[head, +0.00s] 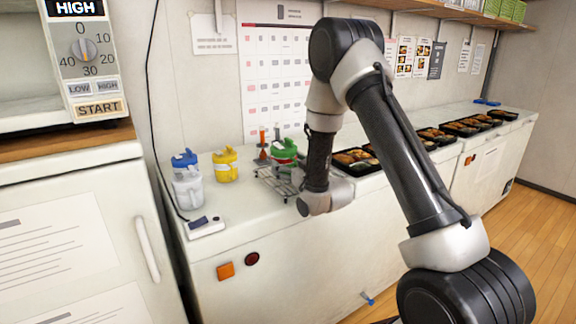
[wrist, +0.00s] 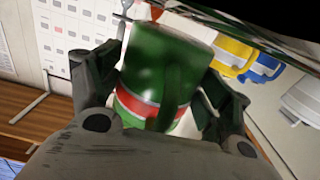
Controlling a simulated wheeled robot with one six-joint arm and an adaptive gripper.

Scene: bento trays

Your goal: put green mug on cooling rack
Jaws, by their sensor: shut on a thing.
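The green mug (wrist: 150,60) with a red and white band fills the middle of the wrist view. My gripper (wrist: 168,85) is shut on it, with one finger on each side. In the head view the green mug (head: 284,147) shows just left of my arm, at the cooling rack (head: 277,182). The wire rack stands on the white counter, partly hidden by my arm. Its wires also show along the top right of the wrist view (wrist: 240,28). I cannot tell whether the mug touches the rack. In the head view my arm mostly hides the gripper.
Several bento trays (head: 357,161) line the counter to the right. A power strip (head: 205,229) lies near the front left edge.

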